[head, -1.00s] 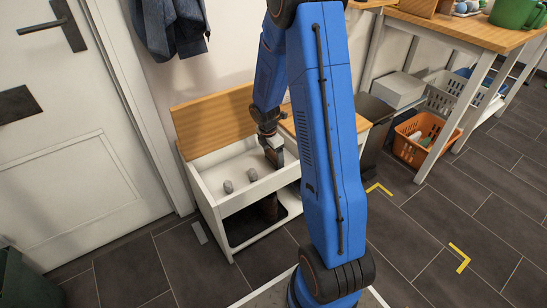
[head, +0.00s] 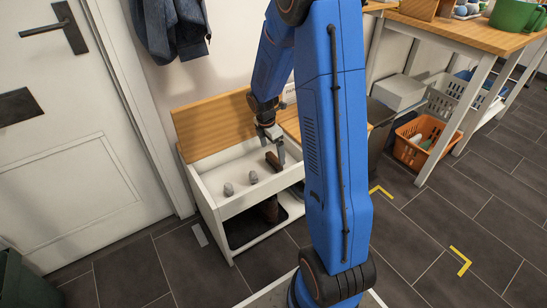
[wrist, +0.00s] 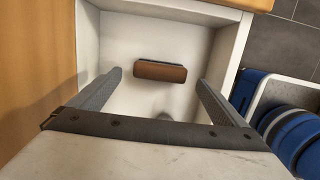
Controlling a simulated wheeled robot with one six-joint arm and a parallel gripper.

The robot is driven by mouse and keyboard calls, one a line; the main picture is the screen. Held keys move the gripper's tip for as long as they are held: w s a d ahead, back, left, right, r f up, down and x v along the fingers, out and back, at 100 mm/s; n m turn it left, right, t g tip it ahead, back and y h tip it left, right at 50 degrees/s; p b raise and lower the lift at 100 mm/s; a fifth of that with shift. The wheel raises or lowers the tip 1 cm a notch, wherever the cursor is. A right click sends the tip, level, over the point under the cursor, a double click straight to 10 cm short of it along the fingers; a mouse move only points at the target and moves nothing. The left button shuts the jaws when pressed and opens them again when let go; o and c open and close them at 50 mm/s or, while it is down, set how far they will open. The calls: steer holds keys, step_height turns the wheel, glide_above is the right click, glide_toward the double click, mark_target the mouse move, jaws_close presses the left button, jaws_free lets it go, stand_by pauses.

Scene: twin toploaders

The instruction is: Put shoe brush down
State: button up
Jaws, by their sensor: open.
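The shoe brush (head: 273,161), a brown block with a darker side, lies in the white open compartment of the bench (head: 222,209), towards its right end. In the wrist view the brush (wrist: 160,72) rests on the white compartment floor, apart from the walls. My gripper (head: 272,146) is open and empty above the brush. In the wrist view its two grey fingers (wrist: 159,82) stand wide apart on either side, with clear space between them and the brush.
Two small grey lumps (head: 240,183) lie in the same compartment, left of the brush. The wooden lid (head: 215,123) stands raised behind it. A dark bin (head: 380,125) stands right of the bench. An orange basket (head: 412,152) sits under the table.

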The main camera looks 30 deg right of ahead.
steer(key=s+a+r+m+t, duration=0.1)
steer(key=s+a+r+m, duration=0.25)
steer(key=r, duration=0.35)
steer(key=s+a+r+m, duration=0.2)
steer(key=s+r, duration=0.3)
steer(key=r, duration=0.2)
steer(key=s+a+r+m+t, duration=0.1)
steer(key=s+a+r+m, duration=0.25)
steer(key=r, duration=0.35)
steer(key=s+a+r+m+t, duration=0.1)
steer(key=s+a+m, duration=0.1)
steer(key=s, duration=0.4)
steer(key=s+a+r+m+t+y, duration=0.1)
steer(key=s+a+r+m, duration=0.1)
steer(key=s+m, duration=0.2)
steer(key=s+a+r+m, duration=0.2)
steer(key=s+m, duration=0.1)
steer(key=s, duration=0.5)
steer(key=shift+s+t+y, duration=0.15)
steer(key=shift+t+y, duration=0.25)
steer(key=shift+d+r, duration=0.1)
